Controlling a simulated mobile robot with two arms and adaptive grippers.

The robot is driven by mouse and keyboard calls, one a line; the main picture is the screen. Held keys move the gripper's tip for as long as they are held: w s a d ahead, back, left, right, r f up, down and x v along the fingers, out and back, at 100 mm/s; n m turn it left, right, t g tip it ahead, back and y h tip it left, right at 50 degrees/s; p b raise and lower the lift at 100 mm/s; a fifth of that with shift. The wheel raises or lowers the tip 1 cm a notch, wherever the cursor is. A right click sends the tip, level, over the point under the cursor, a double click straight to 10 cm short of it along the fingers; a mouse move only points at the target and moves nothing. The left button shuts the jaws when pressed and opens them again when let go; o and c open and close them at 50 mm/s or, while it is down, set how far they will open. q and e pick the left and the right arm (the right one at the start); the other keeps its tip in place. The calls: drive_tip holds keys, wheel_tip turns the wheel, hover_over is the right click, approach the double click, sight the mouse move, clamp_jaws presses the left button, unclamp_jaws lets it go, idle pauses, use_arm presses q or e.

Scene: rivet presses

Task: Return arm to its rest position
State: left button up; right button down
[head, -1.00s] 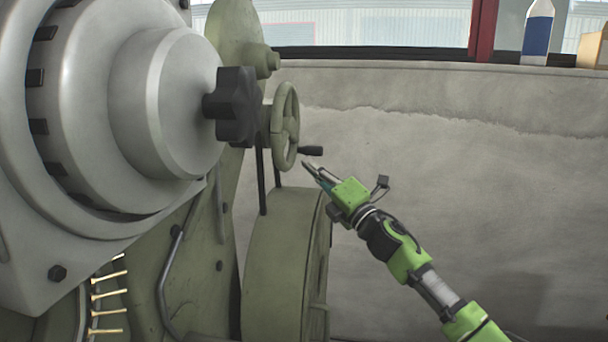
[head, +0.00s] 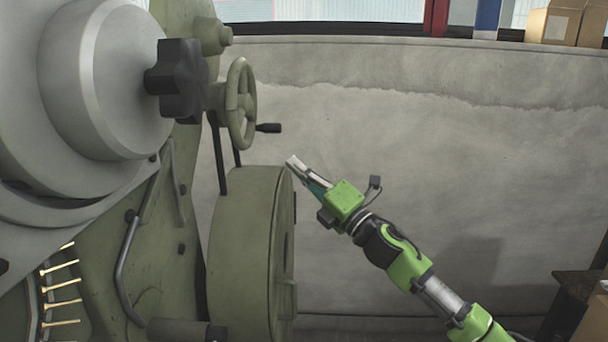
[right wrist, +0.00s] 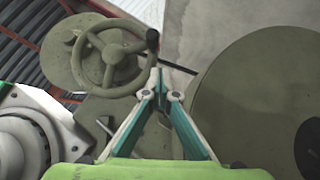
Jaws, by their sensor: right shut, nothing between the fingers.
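My right arm comes in from the lower right of the head view. Its gripper (head: 294,163) is shut and empty, pointing up and left. It is in front of the grey wall, below and a little right of the green handwheel (head: 240,103) and its black handle (head: 268,128), and apart from them in the picture. In the right wrist view the gripper's fingertips (right wrist: 160,72) meet below the handwheel (right wrist: 110,58). My left gripper is not in view.
The rivet press fills the left, with a black star knob (head: 178,80) and a round green housing (head: 245,255). Brass rivets (head: 60,290) show at lower left. Cardboard boxes (head: 555,24) stand on the window ledge. A dark table (head: 575,290) is at lower right. The wall area is clear.

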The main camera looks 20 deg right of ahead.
drive_tip(key=d+f+m+g+h, duration=0.1)
drive_tip(key=d+f+m+h, duration=0.2)
drive_tip(key=f, duration=0.7)
drive_tip(key=d+f+m+g+h, duration=0.15)
drive_tip(key=f+m, duration=0.25)
drive_tip(key=f, duration=0.6)
drive_tip(key=d+f+m+h, duration=0.3)
drive_tip(key=f+m, duration=0.1)
drive_tip(key=f, duration=0.6)
drive_tip(key=s+d+f+m+g+h, duration=0.15)
drive_tip(key=s+f, duration=0.25)
drive_tip(key=f, duration=0.5)
drive_tip(key=s+f+m+g, duration=0.2)
drive_tip(key=s+f+m, duration=0.15)
drive_tip(key=f, duration=0.65)
drive_tip(key=s+d+f+m+g+h, duration=0.1)
drive_tip(key=s+f+g, duration=0.1)
drive_tip(key=s+f, duration=0.5)
drive_tip(key=s+a+f+m+g, duration=0.3)
drive_tip(key=s+f+m+g, duration=0.25)
drive_tip(key=s+f, duration=1.55)
drive_tip(key=s+a+f+m+g, duration=0.1)
drive_tip(key=s+f, duration=0.3)
drive_tip(key=s, duration=1)
drive_tip(key=s+a+f+m+g+p, duration=0.1)
drive_tip(key=s+a+f+g, duration=0.3)
drive_tip(key=s, duration=1)
drive_tip(key=shift+s+a+f+m, duration=0.2)
drive_tip(key=shift+f+m, duration=0.15)
drive_tip(key=shift+m, duration=0.2)
